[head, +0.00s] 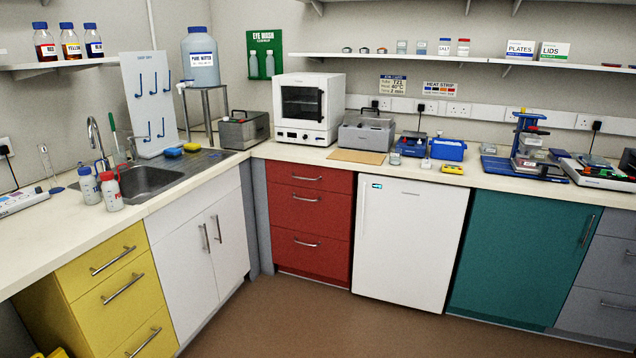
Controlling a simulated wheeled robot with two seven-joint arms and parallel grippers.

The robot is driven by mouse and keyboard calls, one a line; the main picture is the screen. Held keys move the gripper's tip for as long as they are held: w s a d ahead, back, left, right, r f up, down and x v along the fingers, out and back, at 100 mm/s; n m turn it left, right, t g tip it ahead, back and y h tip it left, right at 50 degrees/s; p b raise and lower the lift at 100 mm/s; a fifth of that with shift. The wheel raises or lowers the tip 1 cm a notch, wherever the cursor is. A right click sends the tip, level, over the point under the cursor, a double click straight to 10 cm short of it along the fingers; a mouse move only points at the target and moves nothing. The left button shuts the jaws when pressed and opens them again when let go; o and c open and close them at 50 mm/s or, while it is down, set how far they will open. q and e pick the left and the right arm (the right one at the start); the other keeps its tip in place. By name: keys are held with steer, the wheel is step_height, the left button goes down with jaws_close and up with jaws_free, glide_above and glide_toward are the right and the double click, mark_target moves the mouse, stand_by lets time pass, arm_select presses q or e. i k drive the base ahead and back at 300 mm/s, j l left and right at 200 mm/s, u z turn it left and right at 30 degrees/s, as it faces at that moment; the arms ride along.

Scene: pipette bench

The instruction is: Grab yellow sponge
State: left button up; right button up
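A small yellow sponge (192,147) lies on the draining surface at the right of the sink, close to the wall. A blue sponge (173,152) lies just left of it. Neither of my grippers is in view, so nothing of mine is near the sponge in this picture.
The steel sink (143,181) with its tap (96,135) is left of the sponges. A white peg board (149,103) stands behind them. Two bottles with red and blue caps (111,191) stand at the sink's left. A water container (200,57) sits on a stand. The brown floor (300,325) is clear.

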mark_target(193, 147)
steer(key=i+u, duration=0.1)
steer(key=i, duration=0.5)
steer(key=i+l+u, duration=0.1)
steer(key=i, duration=0.5)
steer(key=i+l+u, duration=0.15)
steer(key=i, duration=0.45)
steer(key=l, duration=0.1)
